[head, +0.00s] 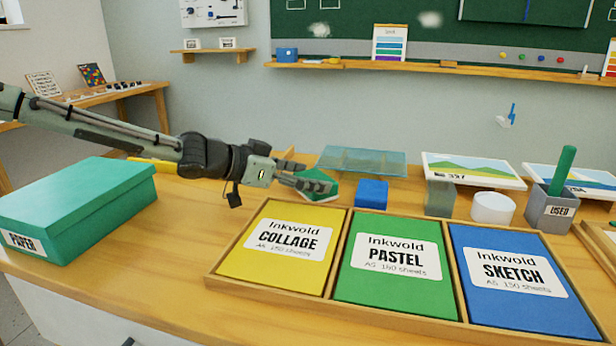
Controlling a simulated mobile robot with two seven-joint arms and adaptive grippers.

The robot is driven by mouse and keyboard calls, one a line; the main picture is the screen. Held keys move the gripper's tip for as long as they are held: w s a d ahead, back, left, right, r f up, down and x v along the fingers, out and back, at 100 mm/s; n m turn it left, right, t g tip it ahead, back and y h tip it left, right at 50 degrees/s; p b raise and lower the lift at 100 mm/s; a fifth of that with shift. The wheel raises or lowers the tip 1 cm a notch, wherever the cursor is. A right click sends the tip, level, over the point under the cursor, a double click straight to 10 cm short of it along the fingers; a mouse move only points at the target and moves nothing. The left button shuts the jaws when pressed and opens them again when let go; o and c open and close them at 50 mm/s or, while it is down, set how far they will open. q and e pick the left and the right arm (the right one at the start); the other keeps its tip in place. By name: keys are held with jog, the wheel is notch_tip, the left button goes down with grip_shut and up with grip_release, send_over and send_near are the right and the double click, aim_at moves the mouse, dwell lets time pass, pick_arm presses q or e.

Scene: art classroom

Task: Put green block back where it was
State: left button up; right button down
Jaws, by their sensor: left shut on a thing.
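A green block (322,182) is between the fingers of my left gripper (312,184), just behind the yellow pad in the wooden tray. The left gripper is shut on it, and its fingers hide part of it. I cannot tell whether the block touches the table. A blue block (371,194) stands on the table to the right of the green block, with a small gap. My right gripper is not in view.
A wooden tray (213,276) holds yellow, green and blue pads in front. A green paper box (80,200) stands at left. A glass sheet (362,160), grey block (439,197), white cylinder (493,208) and grey cup (551,211) stand behind the tray.

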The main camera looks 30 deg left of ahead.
pick_arm(q)
jog(key=shift+f+b, duration=0.4)
jog(key=shift+f, duration=0.1)
dwell(0.3)
jog(key=o, duration=1.3)
jog(key=shift+c, duration=0.2)
jog(key=shift+s+a+r, duration=0.3)
jog(key=shift+s+r, duration=0.05)
jog(key=shift+s, duration=0.1)
jog(key=v, duration=1)
jog(key=shift+s+a+r, duration=0.1)
jog(key=shift+s+a, duration=0.1)
jog(key=shift+s, duration=0.15)
